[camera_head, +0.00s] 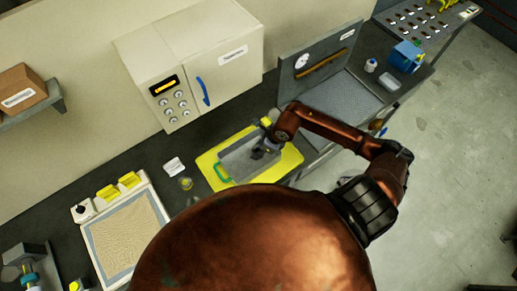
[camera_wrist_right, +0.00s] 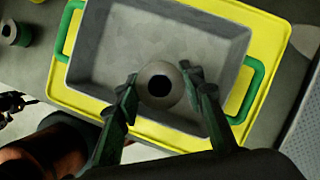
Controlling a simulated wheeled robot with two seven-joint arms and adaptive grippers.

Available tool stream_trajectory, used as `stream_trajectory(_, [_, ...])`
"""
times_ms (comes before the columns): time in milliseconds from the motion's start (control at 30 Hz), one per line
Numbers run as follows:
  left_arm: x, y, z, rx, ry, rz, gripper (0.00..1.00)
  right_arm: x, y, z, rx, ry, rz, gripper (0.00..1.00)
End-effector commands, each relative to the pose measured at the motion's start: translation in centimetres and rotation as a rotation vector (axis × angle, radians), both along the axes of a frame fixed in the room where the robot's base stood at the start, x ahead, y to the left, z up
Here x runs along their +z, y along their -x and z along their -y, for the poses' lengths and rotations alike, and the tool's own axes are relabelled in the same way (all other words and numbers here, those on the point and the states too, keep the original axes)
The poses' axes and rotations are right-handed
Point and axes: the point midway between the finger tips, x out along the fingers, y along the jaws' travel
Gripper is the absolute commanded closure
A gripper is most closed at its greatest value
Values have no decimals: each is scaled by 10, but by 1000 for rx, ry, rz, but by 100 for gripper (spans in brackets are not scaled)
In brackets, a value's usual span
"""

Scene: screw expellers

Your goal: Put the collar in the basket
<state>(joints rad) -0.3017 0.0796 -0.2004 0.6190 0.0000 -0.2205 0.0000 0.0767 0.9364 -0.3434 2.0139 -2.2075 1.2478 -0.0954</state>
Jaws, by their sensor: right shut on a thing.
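The collar (camera_wrist_right: 175,93) is a round, light grey ring with a dark hole in its middle. In the right wrist view it sits between the two fingers of my right gripper (camera_wrist_right: 160,90), which is shut on it. The basket (camera_wrist_right: 105,67) is a shallow grey tray with a green handle at each end. The collar appears over the basket's near part; its height above the floor is hard to tell. In the head view my right gripper (camera_head: 264,150) is over the basket (camera_head: 236,163), and the collar is too small to make out. My left gripper does not show.
The basket rests on a yellow mat (camera_head: 211,172) on the dark counter. Behind it stands a beige cabinet (camera_head: 225,60) with a blue handle. A framed tray (camera_head: 125,235) lies at left, and a small round jar (camera_head: 186,183) stands near the mat.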

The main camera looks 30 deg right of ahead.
Motion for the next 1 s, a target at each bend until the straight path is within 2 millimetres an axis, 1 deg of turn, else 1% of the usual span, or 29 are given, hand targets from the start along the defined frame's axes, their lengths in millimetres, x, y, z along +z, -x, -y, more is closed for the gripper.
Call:
stream_trajectory(33, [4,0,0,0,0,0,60,-9,-6,4,-4,-3,-5,93])
stream_trajectory(100, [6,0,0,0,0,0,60,-19,-13,10,-4,-2,-3,93])
stream_trajectory(200, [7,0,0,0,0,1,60,-30,-20,15,-3,-3,-1,93])
stream_trajectory(367, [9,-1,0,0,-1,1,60,-39,-25,20,-1,-1,-1,93])
stream_trajectory(400, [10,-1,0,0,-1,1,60,-43,-28,21,-3,-2,-2,93])
stream_trajectory(600, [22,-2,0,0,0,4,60,-68,-27,21,-3,-2,-3,93])
stream_trajectory(700, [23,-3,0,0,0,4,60,-73,-28,21,-1,-1,1,93])
stream_trajectory(967, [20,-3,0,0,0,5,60,-75,-28,21,0,0,0,93])
stream_trajectory(1000, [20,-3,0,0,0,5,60,-76,-27,21,0,1,-1,62])
